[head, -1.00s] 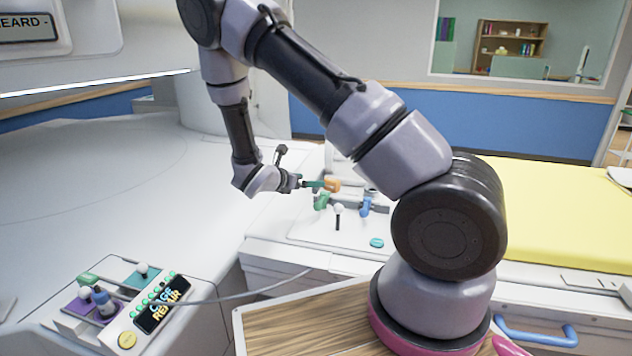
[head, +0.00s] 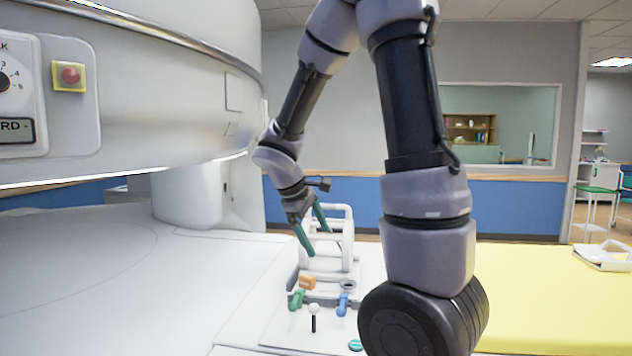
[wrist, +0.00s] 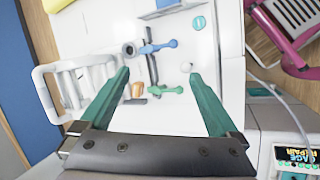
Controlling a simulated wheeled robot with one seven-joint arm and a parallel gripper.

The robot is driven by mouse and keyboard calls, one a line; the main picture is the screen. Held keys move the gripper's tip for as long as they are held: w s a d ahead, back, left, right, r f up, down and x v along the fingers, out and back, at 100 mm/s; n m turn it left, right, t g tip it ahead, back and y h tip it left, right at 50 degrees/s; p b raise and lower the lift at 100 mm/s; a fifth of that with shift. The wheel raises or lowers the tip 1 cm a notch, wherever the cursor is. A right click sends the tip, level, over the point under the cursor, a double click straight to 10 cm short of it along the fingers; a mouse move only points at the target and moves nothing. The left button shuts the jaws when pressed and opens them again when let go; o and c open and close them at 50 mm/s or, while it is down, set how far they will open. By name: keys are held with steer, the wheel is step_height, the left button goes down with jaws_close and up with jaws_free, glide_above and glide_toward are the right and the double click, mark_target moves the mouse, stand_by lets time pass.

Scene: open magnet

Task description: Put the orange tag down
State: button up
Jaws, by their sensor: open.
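The orange tag (head: 307,283) sits at the back left of a small grey holder on the white work surface, just behind a green piece (head: 296,299). It also shows in the wrist view (wrist: 138,90), beside my left finger in that picture. My gripper (head: 318,241) has two green fingers spread wide with nothing between them. It is above and behind the tag, apart from it, in front of a white rack. In the wrist view my open gripper (wrist: 158,73) faces down over the holder. The tag's underside is hidden.
A white-framed rack (head: 340,215) stands behind the holder. A blue piece (head: 342,304), a grey ring (head: 347,285) and a white-knobbed black stick (head: 314,317) are close by. A teal disc (head: 356,345) lies in front. The white surface at left is clear.

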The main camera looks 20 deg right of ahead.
steer(key=s+a+r+m+t+y, duration=0.3)
steer(key=s+r+m, duration=0.2)
steer(key=s+r, duration=0.2)
steer(key=s+a+r+m+t+y, duration=0.2)
steer(key=s+a+r+m+y, duration=0.1)
steer(key=s+r+m, duration=0.3)
step_height(320, 180, up, 3)
steer(key=shift+s+f+m+t+y, duration=0.2)
steer(key=shift+s+m+t+y, duration=0.15)
steer(key=shift+y, duration=0.35)
